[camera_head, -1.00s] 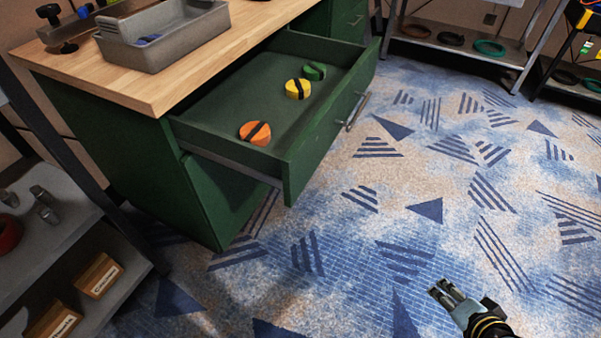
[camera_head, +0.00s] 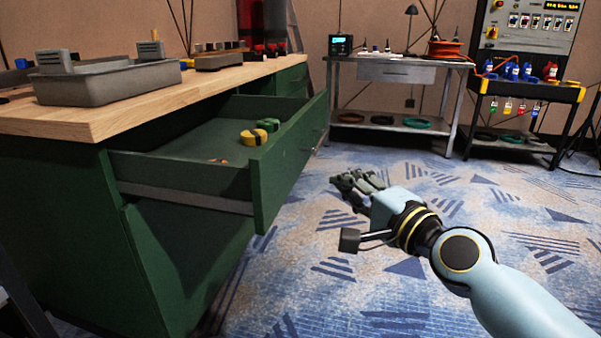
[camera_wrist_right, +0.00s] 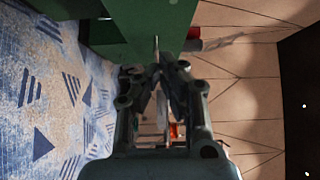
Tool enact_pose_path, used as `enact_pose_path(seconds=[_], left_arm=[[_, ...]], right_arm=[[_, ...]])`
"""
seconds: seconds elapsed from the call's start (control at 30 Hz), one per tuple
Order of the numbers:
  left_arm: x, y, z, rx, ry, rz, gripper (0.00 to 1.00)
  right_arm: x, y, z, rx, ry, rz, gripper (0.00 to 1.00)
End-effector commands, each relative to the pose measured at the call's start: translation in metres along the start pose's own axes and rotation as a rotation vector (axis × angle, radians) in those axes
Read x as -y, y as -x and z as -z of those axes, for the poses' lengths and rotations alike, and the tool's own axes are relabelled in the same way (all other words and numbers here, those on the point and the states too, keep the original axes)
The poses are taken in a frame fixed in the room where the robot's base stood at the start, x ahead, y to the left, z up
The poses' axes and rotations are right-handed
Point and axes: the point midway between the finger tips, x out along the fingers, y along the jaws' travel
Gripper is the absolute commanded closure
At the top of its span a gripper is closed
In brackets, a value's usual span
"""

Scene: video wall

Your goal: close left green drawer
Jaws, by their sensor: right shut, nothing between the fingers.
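The green drawer (camera_head: 285,165) is pulled out of the green cabinet (camera_head: 75,215) under the wooden worktop. Its handle is on the front face, on the side turned to my right gripper. Inside lie a yellow item (camera_head: 253,137), a green item (camera_head: 269,125) and part of an orange item (camera_head: 218,161). My right gripper (camera_head: 345,181) is shut and empty, in front of the drawer front and apart from it. In the right wrist view the shut fingers (camera_wrist_right: 158,75) point toward a green surface (camera_wrist_right: 150,22). My left gripper is not in view.
A grey tray (camera_head: 108,84) stands on the wooden worktop (camera_head: 95,122). A metal table (camera_head: 400,62) and a rack with a control panel (camera_head: 530,30) stand at the back. The patterned carpet (camera_head: 330,265) in front of the drawer is clear.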

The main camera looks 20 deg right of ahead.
Motion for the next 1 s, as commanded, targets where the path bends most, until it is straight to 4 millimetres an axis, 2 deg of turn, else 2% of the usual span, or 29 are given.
enact_pose_path(seconds=[0.1, 0.33, 0.4, 0.63, 1.0], left_arm=[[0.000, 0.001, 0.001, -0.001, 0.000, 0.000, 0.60], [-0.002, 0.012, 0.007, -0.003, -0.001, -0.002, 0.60], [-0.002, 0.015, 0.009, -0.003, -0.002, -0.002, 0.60], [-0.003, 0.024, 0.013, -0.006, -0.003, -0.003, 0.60], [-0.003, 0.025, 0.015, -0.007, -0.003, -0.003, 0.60]], right_arm=[[0.001, -0.027, 0.000, -0.001, -0.002, 0.003, 1.00], [-0.001, -0.075, 0.000, 0.000, -0.001, 0.000, 1.00], [-0.002, -0.083, -0.009, -0.001, -0.006, 0.000, 1.00], [-0.002, -0.099, -0.026, 0.000, -0.001, -0.002, 1.00], [-0.001, -0.101, -0.028, 0.000, 0.001, -0.002, 1.00]])
